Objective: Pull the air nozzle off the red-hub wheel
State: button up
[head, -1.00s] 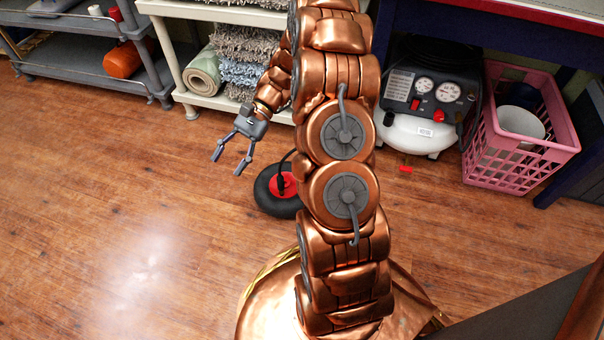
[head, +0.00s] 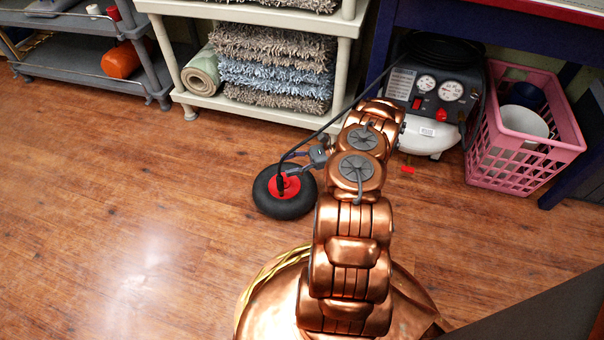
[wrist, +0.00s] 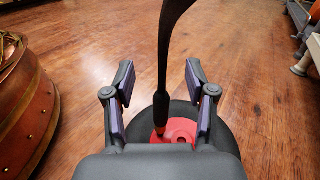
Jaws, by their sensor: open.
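The wheel (head: 268,205) lies flat on the wooden floor, with a black tyre and a red hub (head: 291,187). The black air nozzle (head: 280,184) stands on the hub, and its hose runs up and right toward the compressor. The red hub (wrist: 180,130) shows below, partly hidden by the gripper body.
The air compressor (head: 428,138) stands under the workbench at the back right, beside a pink crate (head: 520,165). A shelf with folded rugs (head: 272,70) is behind the wheel. The floor to the left is clear.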

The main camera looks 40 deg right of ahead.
aim_at(281, 175)
jog(key=s+d+f+m+t, duration=0.2)
jog(key=d+f, duration=0.1)
jog(key=f, duration=0.2)
jog(key=shift+h, duration=0.4)
jog(key=shift+b+x, duration=1.7)
jog(key=shift+x, duration=1.7)
jog(key=shift+w+a+r, duration=0.1)
jog(key=shift+a+r, duration=0.05)
jog(key=shift+a, duration=0.25)
jog(key=shift+c, duration=0.3)
grip_shut()
